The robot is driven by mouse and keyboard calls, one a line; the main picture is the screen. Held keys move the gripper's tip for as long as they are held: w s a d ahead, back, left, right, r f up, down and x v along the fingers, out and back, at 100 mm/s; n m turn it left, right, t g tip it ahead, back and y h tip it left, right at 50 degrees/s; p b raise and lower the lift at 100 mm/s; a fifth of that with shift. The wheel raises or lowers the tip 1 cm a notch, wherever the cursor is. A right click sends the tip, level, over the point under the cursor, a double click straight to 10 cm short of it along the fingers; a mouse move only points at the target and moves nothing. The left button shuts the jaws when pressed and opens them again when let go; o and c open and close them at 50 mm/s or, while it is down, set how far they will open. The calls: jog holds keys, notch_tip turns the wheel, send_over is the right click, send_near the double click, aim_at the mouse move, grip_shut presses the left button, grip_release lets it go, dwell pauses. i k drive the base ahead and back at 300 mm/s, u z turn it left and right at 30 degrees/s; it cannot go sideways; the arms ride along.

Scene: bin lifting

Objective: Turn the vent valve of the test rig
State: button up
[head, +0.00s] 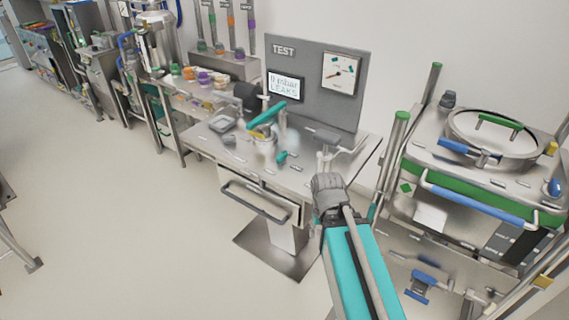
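The test rig is a steel bench (235,158) with a grey back panel (312,62) marked TEST. The panel carries a round-dial gauge (341,72) and a small display (286,85) that seems to read 0 mbar LEAKS. A teal lever-like part (267,113) stands over a clear vessel on the bench, with a small teal knob (281,157) beside it. I cannot tell which part is the vent valve. My teal arm reaches up from the bottom; my grey gripper (328,186) is at the bench's front right edge, seen from behind. Its fingertips are not clear.
A grey-topped post with a pale side handle (350,146) stands just beyond my gripper. A steel vessel with a round lid (492,135) and blue rail stands close on the right. A drawer handle (255,203) juts from the bench front.

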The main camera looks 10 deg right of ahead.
aim_at(281, 159)
jog(key=u, duration=0.1)
jog(key=k, duration=0.2)
jog(key=u, duration=1.15)
jog(key=i, duration=0.85)
jog(key=z, duration=1.2)
